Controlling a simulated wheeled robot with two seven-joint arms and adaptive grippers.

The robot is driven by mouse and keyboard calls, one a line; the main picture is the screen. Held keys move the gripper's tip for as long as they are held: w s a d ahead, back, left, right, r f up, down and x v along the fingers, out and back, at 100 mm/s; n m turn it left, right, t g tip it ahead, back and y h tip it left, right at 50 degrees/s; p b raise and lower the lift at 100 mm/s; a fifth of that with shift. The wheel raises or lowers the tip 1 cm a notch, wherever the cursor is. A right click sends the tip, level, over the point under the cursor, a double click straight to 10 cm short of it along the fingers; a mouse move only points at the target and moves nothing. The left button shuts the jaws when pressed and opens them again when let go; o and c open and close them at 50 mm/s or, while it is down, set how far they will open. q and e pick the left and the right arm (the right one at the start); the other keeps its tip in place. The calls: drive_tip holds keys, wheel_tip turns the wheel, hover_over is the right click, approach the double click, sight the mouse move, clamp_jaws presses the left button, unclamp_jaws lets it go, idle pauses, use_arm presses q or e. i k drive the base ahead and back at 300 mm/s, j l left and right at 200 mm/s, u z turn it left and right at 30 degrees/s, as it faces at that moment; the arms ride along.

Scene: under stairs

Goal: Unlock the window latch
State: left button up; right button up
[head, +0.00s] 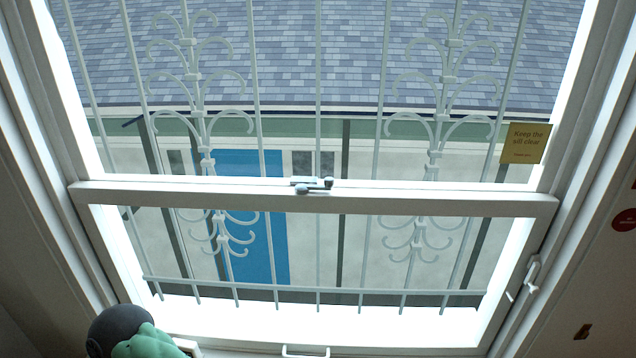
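The window latch (313,185) is a small grey metal piece with rounded knobs. It sits at the middle of the white meeting rail (420,204), where the upper and lower sashes overlap. The picture is too small to tell which way its lever is set. The lower sash has a white handle (305,351) at its bottom edge. Neither of my grippers shows in the head view, and nothing touches the latch.
A dark round object with a green one (146,342) stands at the bottom left. A yellow note (525,143) reads "Keep the sill clear". A white hook (531,273) is on the right frame. White bars (318,110) stand outside the glass.

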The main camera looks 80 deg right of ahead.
sight(302, 188)
drive_tip(key=z, duration=2.7)
